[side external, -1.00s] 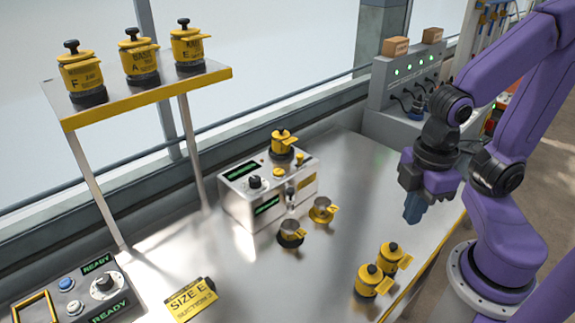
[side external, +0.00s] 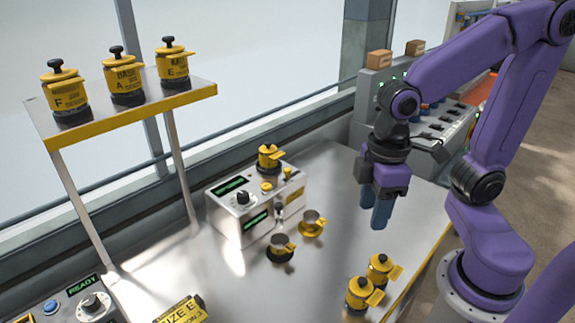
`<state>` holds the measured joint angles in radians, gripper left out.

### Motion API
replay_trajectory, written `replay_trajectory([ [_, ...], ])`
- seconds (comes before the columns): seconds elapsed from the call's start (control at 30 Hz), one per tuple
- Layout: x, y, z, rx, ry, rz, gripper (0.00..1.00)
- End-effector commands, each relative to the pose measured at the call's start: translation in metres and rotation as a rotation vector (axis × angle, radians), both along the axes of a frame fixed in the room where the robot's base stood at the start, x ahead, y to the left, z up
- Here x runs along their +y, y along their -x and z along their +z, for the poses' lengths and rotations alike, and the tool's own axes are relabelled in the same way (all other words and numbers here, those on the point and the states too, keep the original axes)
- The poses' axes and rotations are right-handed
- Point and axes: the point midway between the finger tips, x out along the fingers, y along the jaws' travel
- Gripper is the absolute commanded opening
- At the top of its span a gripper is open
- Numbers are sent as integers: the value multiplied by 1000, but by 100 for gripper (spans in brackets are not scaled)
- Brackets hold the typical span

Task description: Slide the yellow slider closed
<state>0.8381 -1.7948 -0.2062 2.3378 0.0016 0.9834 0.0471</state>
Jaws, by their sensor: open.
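My gripper (side external: 375,210) has two blue fingers that point down, apart and empty, above the right part of the metal table. It is to the right of a metal control box (side external: 229,222) and does not touch it.
A yellow-topped canister (side external: 269,157) stands on the box. A raised shelf (side external: 140,111) holds three canisters. Table is clear below my gripper.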

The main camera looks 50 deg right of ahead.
Motion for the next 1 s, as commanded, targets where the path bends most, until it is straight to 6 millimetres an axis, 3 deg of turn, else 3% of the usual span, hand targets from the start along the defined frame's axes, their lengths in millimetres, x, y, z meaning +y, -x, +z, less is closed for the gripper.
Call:
replay_trajectory([
  [0.03, 6, -19, 6, 1, 1, -65, 48],
  [0.2, 14, -79, 25, 5, 5, -272, 48],
  [0.43, 4, -162, 45, 12, 8, -549, 48],
  [0.57, -13, -207, 54, 16, 10, -707, 48],
  [0.8, -61, -277, 67, 21, 11, -985, 48],
  [1.0, -95, -307, 71, 26, 12, -1132, 48],
])
